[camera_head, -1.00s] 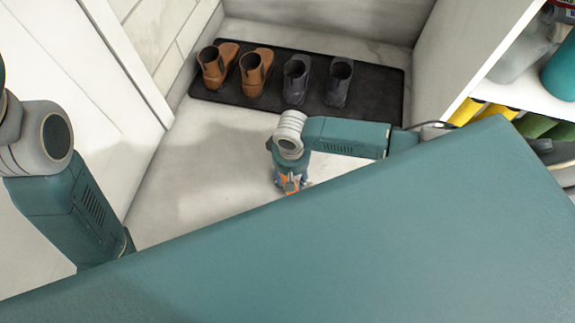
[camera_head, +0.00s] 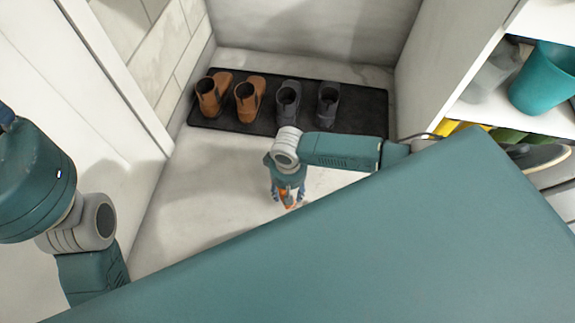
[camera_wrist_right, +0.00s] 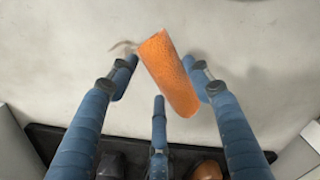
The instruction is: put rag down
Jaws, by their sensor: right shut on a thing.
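The rag is an orange, rough-textured, rolled piece (camera_wrist_right: 168,74) in the right wrist view, lying at a slant between the fingers. My right gripper (camera_wrist_right: 160,82) is shut on it, with a finger at either side and a third finger below. In the head view the right gripper (camera_head: 288,196) points down over the pale floor, and a bit of orange rag shows at its fingertips. I cannot tell whether the rag touches the floor. My left arm is at the left edge of the head view, but its gripper is out of the picture.
A black mat (camera_head: 362,112) against the back wall holds brown boots (camera_head: 249,98) and dark boots (camera_head: 327,103). White shelving (camera_head: 487,108) with a teal bucket (camera_head: 545,78) stands at right. A white door is at left. The pale floor (camera_head: 190,180) left of the right gripper is clear.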

